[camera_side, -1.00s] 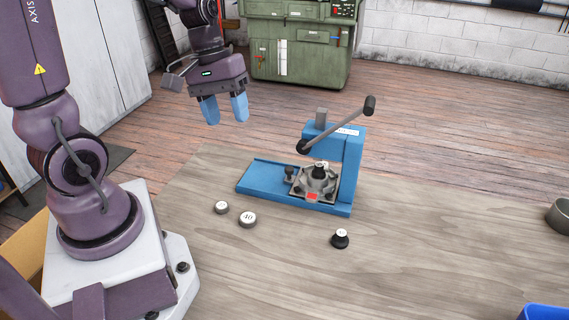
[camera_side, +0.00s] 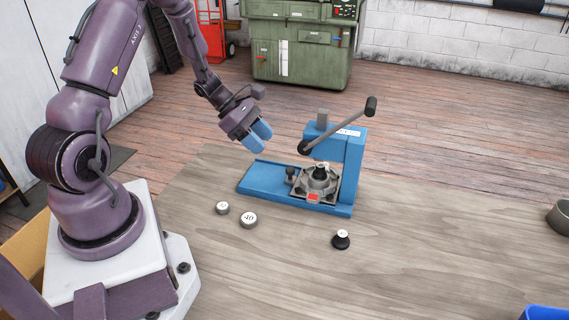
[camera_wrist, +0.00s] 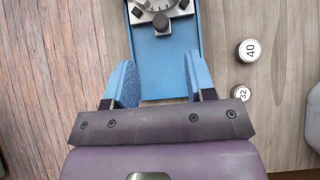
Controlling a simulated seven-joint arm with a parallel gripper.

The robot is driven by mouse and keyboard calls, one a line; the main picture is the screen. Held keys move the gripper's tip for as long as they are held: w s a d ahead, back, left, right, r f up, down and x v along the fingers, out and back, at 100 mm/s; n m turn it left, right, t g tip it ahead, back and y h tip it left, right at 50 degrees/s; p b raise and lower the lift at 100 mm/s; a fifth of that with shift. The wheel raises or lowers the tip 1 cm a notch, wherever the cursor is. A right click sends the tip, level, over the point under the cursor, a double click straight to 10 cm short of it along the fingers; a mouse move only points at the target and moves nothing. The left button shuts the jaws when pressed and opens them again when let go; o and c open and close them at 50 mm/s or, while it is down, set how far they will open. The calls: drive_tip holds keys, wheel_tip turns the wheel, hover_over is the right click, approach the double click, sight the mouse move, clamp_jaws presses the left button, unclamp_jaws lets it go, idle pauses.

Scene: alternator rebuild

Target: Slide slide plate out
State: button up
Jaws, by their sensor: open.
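The blue press (camera_side: 347,165) stands on the wooden table, with its lever arm (camera_side: 345,122) raised to the upper right. The slide plate (camera_side: 325,194) sits at the press end of the blue base (camera_side: 262,180) and carries a grey alternator housing (camera_side: 318,182). A dark knob (camera_side: 290,174) stands at the plate's left end. In the wrist view the knob (camera_wrist: 161,22) and the plate's edge (camera_wrist: 178,11) show at the top. My gripper (camera_side: 257,139) is open and empty above the base's left end. Its blue fingers (camera_wrist: 161,80) are spread over the base, apart from the knob.
Two round pieces, marked 40 (camera_side: 248,220) and 32 (camera_wrist: 242,94), lie on the table in front of the base. A black-based piece (camera_side: 341,239) stands nearer the front. A grey bowl (camera_side: 559,215) and a blue bin (camera_side: 545,312) are at the right edge.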

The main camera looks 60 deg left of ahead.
sight(289, 168)
drive_tip(key=x, duration=0.8)
drive_tip(key=shift+w+d+f, duration=0.2)
drive_tip(key=shift+f, duration=0.1)
